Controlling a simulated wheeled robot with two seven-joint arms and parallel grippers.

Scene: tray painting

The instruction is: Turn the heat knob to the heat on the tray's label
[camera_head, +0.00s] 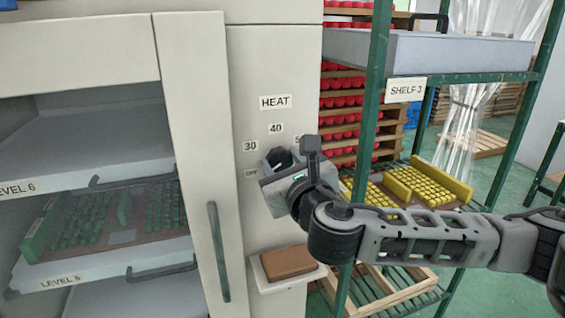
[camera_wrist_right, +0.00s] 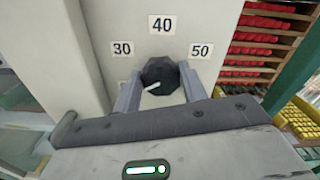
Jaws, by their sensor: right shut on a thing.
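The heat knob (camera_wrist_right: 160,72) is a dark faceted dial on the cream panel below the HEAT sign (camera_head: 275,102). In the right wrist view its white mark lies at its lower left, below the 30 label (camera_wrist_right: 122,48). The 40 label (camera_wrist_right: 161,24) is above the knob and the 50 label (camera_wrist_right: 201,51) is at its right. My right gripper (camera_head: 280,160) is shut on the knob, one finger on each side. An OFF label (camera_head: 251,172) shows left of the gripper. A tray of green pieces (camera_head: 110,238) sits in the oven; I cannot read a heat on it.
The oven's open door edge with a vertical handle (camera_head: 218,250) stands left of the knob. A brown block (camera_head: 287,262) lies on a small ledge below. A green rack (camera_head: 366,100) with a grey tray and yellow pieces (camera_head: 420,185) stands at the right.

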